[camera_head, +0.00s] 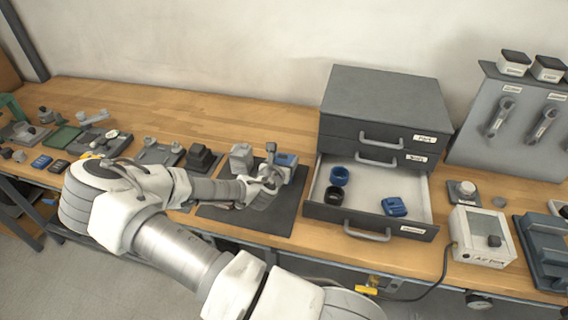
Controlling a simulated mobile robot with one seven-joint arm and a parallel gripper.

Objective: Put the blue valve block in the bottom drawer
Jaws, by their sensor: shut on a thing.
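My gripper (272,177) is over the dark mat (228,210), left of the open bottom drawer (424,190). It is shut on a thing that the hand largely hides. A grey part with a blue face (287,160) shows right at the fingers and appears to be the blue valve block in the grip; the exact contact is too small to see. The bottom drawer is pulled out. Inside are a blue ring (339,175), a dark ring (334,195) and another blue block (395,206) at the front right.
The grey cabinet (384,100) has its upper drawers shut. A grey block (241,158) stands left of my gripper. Several small parts lie along the bench's left side. A white box (482,237) stands right of the drawer. The drawer's middle has free room.

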